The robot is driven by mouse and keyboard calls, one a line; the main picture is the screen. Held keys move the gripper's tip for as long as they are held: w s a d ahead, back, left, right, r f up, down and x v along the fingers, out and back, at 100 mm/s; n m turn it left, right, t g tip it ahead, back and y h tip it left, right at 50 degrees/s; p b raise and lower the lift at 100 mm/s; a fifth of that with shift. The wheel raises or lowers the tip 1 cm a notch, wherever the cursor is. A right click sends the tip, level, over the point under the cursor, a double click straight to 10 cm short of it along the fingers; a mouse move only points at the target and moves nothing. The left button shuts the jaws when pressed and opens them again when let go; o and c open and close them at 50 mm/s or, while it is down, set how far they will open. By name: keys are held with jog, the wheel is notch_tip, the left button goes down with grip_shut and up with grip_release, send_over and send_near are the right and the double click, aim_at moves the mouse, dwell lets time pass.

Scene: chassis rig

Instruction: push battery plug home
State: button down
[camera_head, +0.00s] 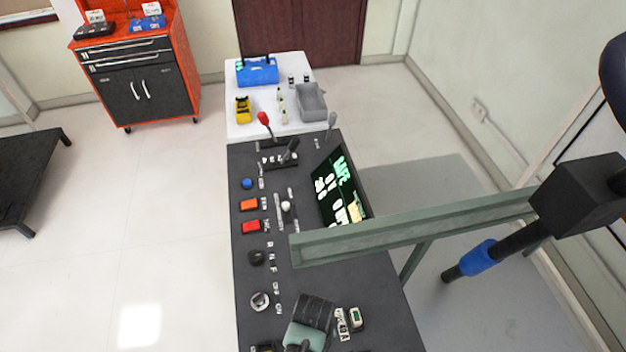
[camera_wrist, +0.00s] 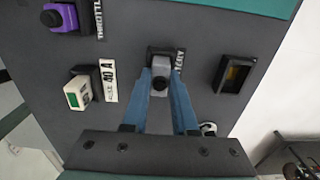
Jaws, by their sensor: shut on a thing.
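In the wrist view, my gripper (camera_wrist: 160,88) has its two blue fingers closed on either side of a grey plug (camera_wrist: 161,66) with a dark round end. The plug lines up with a black socket (camera_wrist: 153,50) on the dark panel, beside a partly covered label ending in "TERY". I cannot tell how deep the plug sits in the socket. In the head view, my gripper (camera_head: 312,312) is over the near end of the console (camera_head: 375,315), and it hides the plug and socket there.
A white-and-green fuse piece (camera_wrist: 79,93) marked 40 A sits left of the plug. An empty-looking black-framed opening (camera_wrist: 235,74) is to its right. A purple throttle connector (camera_wrist: 60,17) is at upper left. A green-grey rail (camera_head: 410,228) crosses above the console by the screen (camera_head: 338,190).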

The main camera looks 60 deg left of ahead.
jog(key=shift+f, duration=0.2)
jog(key=c, duration=0.7)
grip_release()
jog(key=shift+r, duration=0.1)
notch_tip(320, 180, up, 12)
jog(key=shift+r, duration=0.15)
